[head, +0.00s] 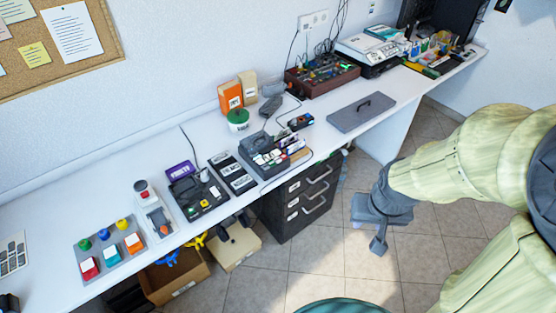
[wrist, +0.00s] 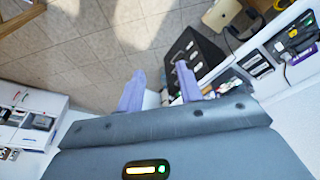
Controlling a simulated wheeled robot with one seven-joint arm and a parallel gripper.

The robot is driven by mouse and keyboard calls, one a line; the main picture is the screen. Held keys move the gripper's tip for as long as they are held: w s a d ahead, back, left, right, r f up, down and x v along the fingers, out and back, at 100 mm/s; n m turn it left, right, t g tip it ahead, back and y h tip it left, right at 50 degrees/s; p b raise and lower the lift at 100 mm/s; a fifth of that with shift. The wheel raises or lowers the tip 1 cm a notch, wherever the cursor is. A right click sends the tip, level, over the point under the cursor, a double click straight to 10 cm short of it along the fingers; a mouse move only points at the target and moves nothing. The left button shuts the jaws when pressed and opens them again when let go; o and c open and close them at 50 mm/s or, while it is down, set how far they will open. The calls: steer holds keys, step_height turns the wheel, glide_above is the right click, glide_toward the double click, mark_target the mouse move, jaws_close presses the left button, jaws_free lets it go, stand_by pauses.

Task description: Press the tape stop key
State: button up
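A black device (head: 198,197) with a few small coloured keys, one yellow and one green, sits on the white desk left of centre; it may be the tape machine. It also shows at the upper right of the wrist view (wrist: 293,38). I cannot read its key labels, so I cannot tell which is stop. My gripper (wrist: 158,88) is open and empty, its two pale fingers apart. In the head view my gripper (head: 380,230) hangs over the floor, right of the drawer cabinet, well away from the black device.
The white desk (head: 350,140) runs along the wall. A purple-labelled box (head: 180,170) and a dark panel (head: 238,175) flank the device. A grey box of cards (head: 268,155), a coloured-button board (head: 110,245) and a dark drawer cabinet (head: 305,200) are nearby. Floor around my gripper is clear.

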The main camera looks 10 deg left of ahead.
jaws_close()
stand_by(1.5)
